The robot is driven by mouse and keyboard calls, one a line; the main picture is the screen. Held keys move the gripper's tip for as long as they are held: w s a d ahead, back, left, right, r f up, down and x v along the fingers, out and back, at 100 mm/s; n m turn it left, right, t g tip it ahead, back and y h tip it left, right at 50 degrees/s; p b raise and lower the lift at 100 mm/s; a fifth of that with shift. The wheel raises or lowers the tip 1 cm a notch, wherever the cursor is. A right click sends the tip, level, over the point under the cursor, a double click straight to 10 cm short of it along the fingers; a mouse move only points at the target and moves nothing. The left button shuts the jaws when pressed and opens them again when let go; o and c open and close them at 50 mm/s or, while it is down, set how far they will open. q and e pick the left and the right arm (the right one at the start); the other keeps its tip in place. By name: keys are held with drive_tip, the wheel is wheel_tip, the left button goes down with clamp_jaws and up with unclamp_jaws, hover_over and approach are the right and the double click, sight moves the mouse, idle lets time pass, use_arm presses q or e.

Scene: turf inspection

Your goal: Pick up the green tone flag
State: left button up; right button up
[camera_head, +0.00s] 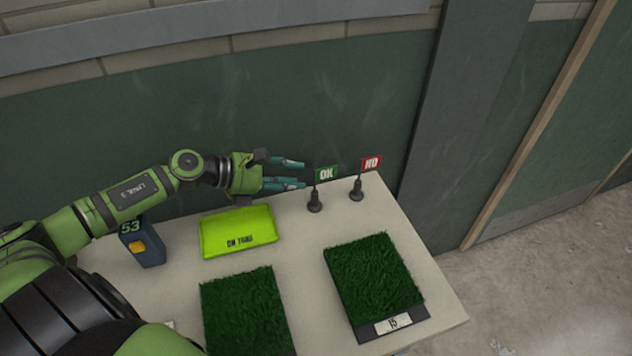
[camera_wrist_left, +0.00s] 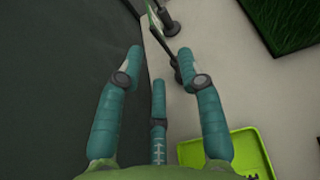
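The green flag (camera_head: 326,173) reads OK and stands upright on a small dark stand (camera_head: 315,203) near the table's back edge. My left gripper (camera_head: 303,174) is just left of it, fingers spread and pointing toward it, with nothing between them. In the left wrist view, the teal fingers (camera_wrist_left: 158,75) are apart, and a dark flag pole (camera_wrist_left: 170,46) shows ahead between them. Its stand is partly hidden by the right finger. A red flag (camera_head: 371,163) reading NO stands to the right of the green one. My right gripper is not in view.
A lime-green tray (camera_head: 215,243) lies below my left gripper and shows in the wrist view (camera_wrist_left: 262,158). Two turf samples (camera_head: 245,311) (camera_head: 374,278) lie at the front. A dark device (camera_head: 148,250) marked 53 stands left. A wall (camera_head: 300,100) rises behind.

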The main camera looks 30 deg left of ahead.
sight(317, 190)
use_arm(q)
drive_tip(key=p+x, duration=0.1)
drive_tip(key=x, duration=0.1)
drive_tip(key=p+x, duration=0.1)
drive_tip(key=x, duration=0.1)
drive_tip(key=p+x, duration=0.1)
drive_tip(key=x, duration=0.1)
drive_tip(key=shift+d+r, duration=0.15)
drive_tip(key=shift+r, duration=0.1)
drive_tip(key=shift+w+d+f, duration=0.1)
drive_tip(key=shift+d+f, duration=0.05)
drive_tip(key=shift+f, duration=0.1)
clamp_jaws()
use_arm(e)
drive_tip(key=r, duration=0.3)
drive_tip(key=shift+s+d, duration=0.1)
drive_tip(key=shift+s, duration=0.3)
